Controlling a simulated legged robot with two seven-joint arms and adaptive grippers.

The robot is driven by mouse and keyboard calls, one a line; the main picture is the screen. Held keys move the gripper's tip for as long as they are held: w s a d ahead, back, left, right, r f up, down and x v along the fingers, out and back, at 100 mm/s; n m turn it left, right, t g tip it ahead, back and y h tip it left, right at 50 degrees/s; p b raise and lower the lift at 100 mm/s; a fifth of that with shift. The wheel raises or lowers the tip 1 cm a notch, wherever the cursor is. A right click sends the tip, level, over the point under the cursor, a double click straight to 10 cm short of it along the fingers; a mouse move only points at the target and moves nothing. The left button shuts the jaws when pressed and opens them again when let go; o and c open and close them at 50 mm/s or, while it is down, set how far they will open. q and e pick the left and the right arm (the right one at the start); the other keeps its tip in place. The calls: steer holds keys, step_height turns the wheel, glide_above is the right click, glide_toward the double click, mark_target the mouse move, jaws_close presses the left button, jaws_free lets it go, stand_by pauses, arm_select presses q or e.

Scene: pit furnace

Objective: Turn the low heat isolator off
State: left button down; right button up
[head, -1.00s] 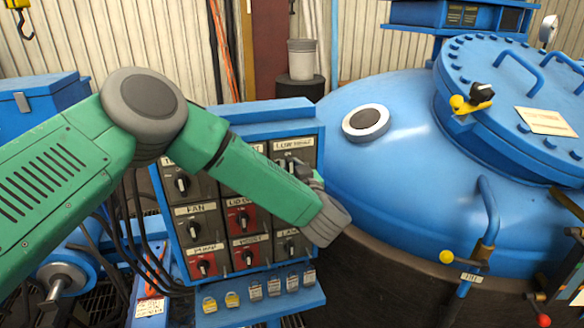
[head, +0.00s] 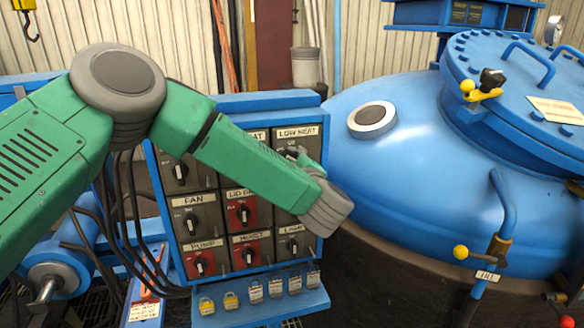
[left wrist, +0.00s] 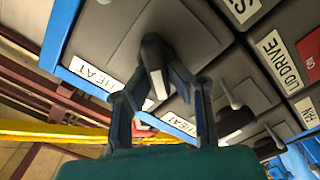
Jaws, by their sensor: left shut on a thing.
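The low heat isolator is a grey switch box with a "LOW HEAT" label (head: 297,132) at the top right of the blue switch panel in the head view. In the left wrist view its dark rotary handle (left wrist: 154,58) has a white stripe and lies between my fingers. My left gripper (head: 292,153) is at the front of this box, shut on the handle; it also shows in the left wrist view (left wrist: 164,88). My forearm and wrist hide part of the box and its markings in the head view, so I cannot read the handle's position. My right gripper is not in view.
Other isolators sit close by: fan (head: 192,222), red lid drive (head: 241,212), pump (head: 199,264) and hoist (head: 248,255). Several padlocks (head: 255,291) hang below on a blue ledge. The large blue furnace vessel (head: 400,190) stands close on the right.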

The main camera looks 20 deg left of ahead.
arm_select(q)
steer(key=n+b, duration=0.1)
steer(key=f+n+b, duration=0.1)
steer(key=n+b, duration=0.1)
steer(key=shift+s+f+n, duration=0.15)
steer(key=shift+n, duration=0.15)
steer(key=n+b, duration=0.4)
steer(key=shift+f, duration=0.15)
steer(key=shift+s, duration=0.1)
steer(key=c, duration=1.5)
jaws_free()
steer(key=shift+c, duration=0.2)
steer(key=shift+r, duration=0.2)
